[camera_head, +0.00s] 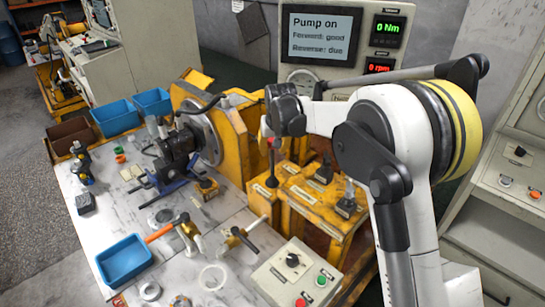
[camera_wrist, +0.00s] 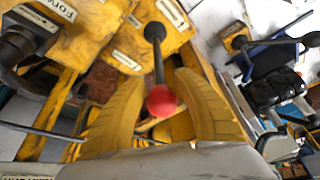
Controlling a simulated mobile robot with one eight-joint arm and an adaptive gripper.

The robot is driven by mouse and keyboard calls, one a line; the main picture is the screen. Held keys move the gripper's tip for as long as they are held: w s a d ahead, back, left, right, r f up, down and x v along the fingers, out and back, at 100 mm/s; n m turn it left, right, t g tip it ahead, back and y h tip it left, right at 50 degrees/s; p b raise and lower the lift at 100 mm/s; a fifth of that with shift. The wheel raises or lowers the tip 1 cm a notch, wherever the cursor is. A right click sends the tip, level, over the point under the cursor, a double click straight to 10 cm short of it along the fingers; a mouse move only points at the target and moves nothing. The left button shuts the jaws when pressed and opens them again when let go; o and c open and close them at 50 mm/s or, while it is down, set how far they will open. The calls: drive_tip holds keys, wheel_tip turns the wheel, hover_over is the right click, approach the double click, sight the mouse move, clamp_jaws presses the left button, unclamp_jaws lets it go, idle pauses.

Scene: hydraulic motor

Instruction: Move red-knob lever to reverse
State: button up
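The red-knob lever shows in the wrist view as a red ball (camera_wrist: 162,101) on a dark rod (camera_wrist: 158,62) rising from a yellow control block (camera_wrist: 115,40). In the head view its dark shaft (camera_head: 272,172) stands at the block's left side, its knob mostly hidden by my gripper (camera_head: 268,138). In the wrist view my gripper's yellow fingers (camera_wrist: 158,100) are apart, one on each side of the red knob, with narrow gaps seeming to show. A label beginning "FORW" (camera_wrist: 62,10) is on the block; I cannot clearly read the labels beside the lever.
A display (camera_head: 320,38) reads "Pump on", "Forward: good", "Reverse: due"; its readouts show 0 Nm and 0 rpm. Other levers (camera_head: 348,195) stand on the block right of the red-knob lever. A motor (camera_head: 178,145) is mounted left. A button box (camera_head: 295,275) sits in front.

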drive_tip(key=shift+x, duration=1.25)
drive_tip(key=shift+s, duration=0.1)
clamp_jaws()
drive_tip(key=s+a+t+h+b, duration=0.1)
drive_tip(key=s+a+t, duration=0.1)
drive_tip(key=s+a+f+n+t+h+b, duration=0.1)
drive_tip(key=s+a+h, duration=0.1)
drive_tip(key=shift+s+f+t, duration=0.1)
drive_tip(key=shift+f+t, duration=0.05)
drive_tip(key=shift+t, duration=0.25)
